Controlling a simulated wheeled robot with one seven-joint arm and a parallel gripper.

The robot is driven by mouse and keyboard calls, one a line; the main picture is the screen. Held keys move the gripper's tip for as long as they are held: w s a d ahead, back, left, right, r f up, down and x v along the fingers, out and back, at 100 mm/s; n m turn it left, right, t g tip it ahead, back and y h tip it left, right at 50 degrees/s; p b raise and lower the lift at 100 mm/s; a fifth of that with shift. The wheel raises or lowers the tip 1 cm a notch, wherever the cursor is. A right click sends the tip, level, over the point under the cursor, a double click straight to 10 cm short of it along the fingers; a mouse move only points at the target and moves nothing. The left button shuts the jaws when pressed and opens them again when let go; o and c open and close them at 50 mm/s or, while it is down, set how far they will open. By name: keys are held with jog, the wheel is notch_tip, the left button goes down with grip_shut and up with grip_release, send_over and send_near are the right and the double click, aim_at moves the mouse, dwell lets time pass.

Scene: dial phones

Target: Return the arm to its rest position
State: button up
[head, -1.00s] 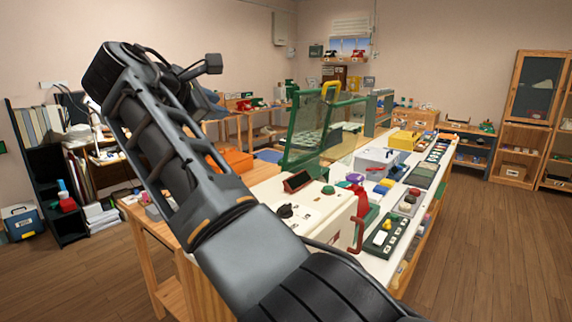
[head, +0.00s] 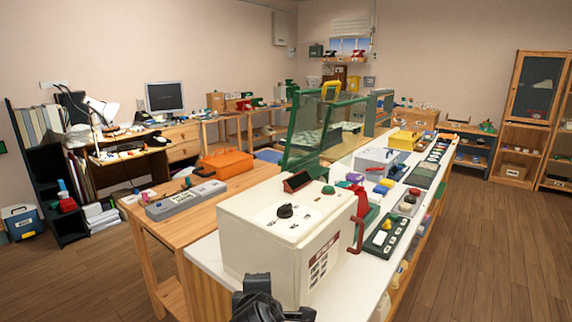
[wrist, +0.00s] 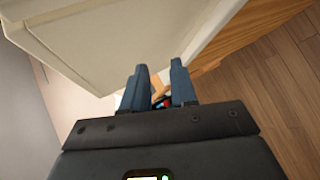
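My gripper (wrist: 160,85) shows in the wrist view with its two blue-grey fingers apart. Nothing is held between them; small blue and red things show beyond the gap. In the head view only a dark part of my arm (head: 265,300) shows at the bottom edge, in front of the white box with a black knob (head: 275,235). The gripper's fingers cannot be made out there. A large pale surface (wrist: 110,40) lies close beyond the fingers in the wrist view.
The white counter (head: 345,275) carries the box, a green-framed glass screen (head: 325,130) and several devices. A wooden table (head: 150,215) with an orange toolbox (head: 224,163) stands to the left. Open wooden floor (head: 490,250) lies at right.

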jog(key=s+d+f+m+y, duration=0.1)
jog(key=s+d+f+m, duration=0.1)
jog(key=s+d+f, duration=0.3)
jog(key=s+d+f+m, duration=0.2)
jog(key=s+f, duration=0.3)
jog(key=s, duration=0.2)
jog(key=s+d+f+m, duration=0.1)
jog(key=s+d+m, duration=0.1)
jog(key=s+d, duration=0.45)
jog(key=s+d+f+m, duration=0.1)
jog(key=s+d+m, duration=0.2)
jog(key=s, duration=0.7)
jog(key=s+d+r+m+t+h, duration=0.1)
jog(key=s+d+r+m, duration=0.4)
jog(key=s+r, duration=0.3)
jog(key=s+d+r+m+t, duration=0.1)
jog(key=s+d+r+m, duration=0.3)
jog(key=s+r, duration=0.5)
jog(key=s+d, duration=0.1)
jog(key=s, duration=0.4)
jog(key=shift+s+d+r+m+t+h, duration=0.2)
jog(key=shift+d+m+t+h, duration=0.1)
jog(key=shift+m+h, duration=0.1)
